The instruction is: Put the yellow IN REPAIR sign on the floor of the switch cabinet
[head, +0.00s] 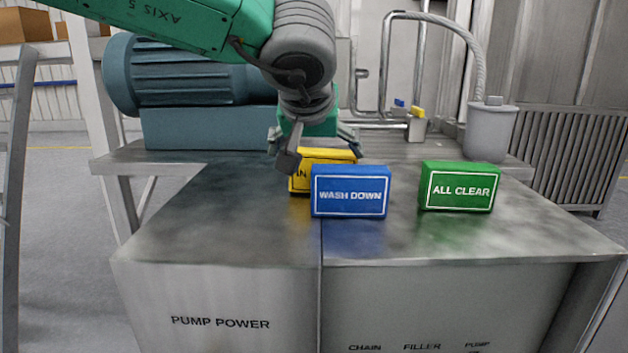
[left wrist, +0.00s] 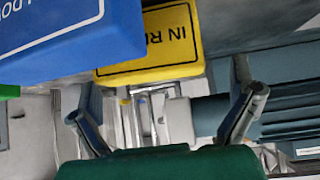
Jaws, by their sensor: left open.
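The yellow IN REPAIR sign (head: 302,182) stands on the grey metal top, partly hidden behind the blue WASH DOWN sign (head: 349,191). Only "IN" shows in the head view; "IN R" shows upside down on the yellow sign (left wrist: 170,45) in the left wrist view. My left gripper (head: 319,155) is open and empty just behind and above the yellow sign. Its fingers (left wrist: 163,82) are spread either side of the sign's lower edge in the wrist view; contact cannot be told. The grey cabinet (head: 220,295) marked PUMP POWER is below the top; its floor is not visible. My right gripper is not in view.
A green ALL CLEAR sign (head: 460,186) stands to the right on the same top. A blue-grey motor (head: 200,80) is behind left. A grey pot (head: 491,130) with a hose and bent pipes stands behind right. The top's front left is clear.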

